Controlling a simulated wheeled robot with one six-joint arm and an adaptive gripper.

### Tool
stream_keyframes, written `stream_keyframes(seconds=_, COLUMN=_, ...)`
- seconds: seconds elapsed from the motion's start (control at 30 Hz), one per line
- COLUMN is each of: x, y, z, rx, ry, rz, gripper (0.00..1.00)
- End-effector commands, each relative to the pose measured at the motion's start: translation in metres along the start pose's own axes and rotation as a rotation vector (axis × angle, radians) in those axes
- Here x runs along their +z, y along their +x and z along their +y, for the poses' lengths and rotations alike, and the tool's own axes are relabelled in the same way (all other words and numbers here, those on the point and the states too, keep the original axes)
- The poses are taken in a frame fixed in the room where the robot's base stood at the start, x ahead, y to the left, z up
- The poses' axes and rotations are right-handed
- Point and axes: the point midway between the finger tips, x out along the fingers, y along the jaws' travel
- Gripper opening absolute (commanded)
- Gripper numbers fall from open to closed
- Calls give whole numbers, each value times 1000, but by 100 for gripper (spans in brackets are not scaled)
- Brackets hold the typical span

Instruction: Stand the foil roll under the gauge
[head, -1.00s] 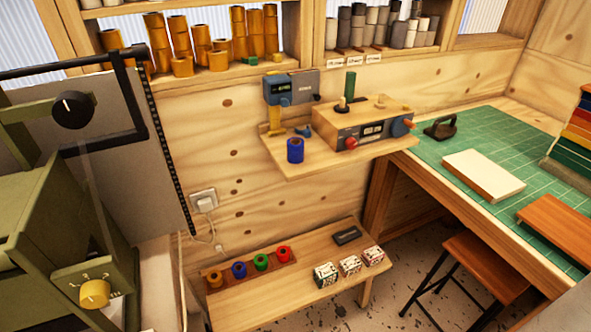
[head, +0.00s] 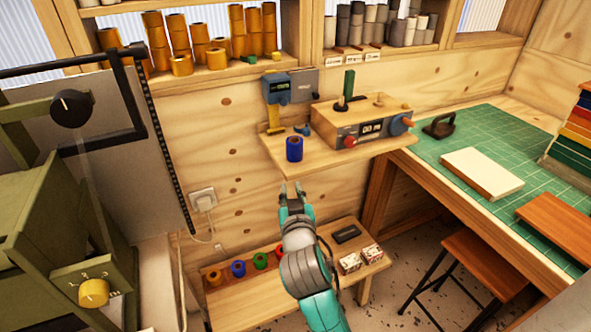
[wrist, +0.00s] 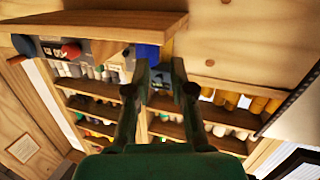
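The blue foil roll (head: 294,149) stands upright near the front left of the wall shelf (head: 290,170). The gauge (head: 278,88), a blue-grey box with a small display, is mounted on the wall behind it, with a yellow part below. The roll is in front of and to the right of that part, not under the gauge. My gripper (head: 294,190) is open and empty, in front of and below the roll in the head view. In the wrist view, the roll (wrist: 148,51) shows beyond the fingers (wrist: 160,66), partly hidden by one of them.
A wooden device (head: 362,122) with red and blue knobs and a green post fills the shelf's right part. The lower bench (head: 240,295) holds coloured rolls, small boxes and a black item, partly behind my arm. A green-matted table (head: 480,140) is at right.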

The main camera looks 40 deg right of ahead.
Motion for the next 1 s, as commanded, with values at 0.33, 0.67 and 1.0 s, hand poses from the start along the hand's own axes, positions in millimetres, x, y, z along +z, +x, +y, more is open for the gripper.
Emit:
stream_keyframes(seconds=0.33, x=-48, y=22, z=15, rx=95, ry=64, rz=15, gripper=23)
stream_keyframes(seconds=0.67, x=-44, y=30, z=15, rx=96, ry=64, rz=14, gripper=23)
stream_keyframes(seconds=1.0, x=-39, y=42, z=16, rx=96, ry=64, rz=15, gripper=23)
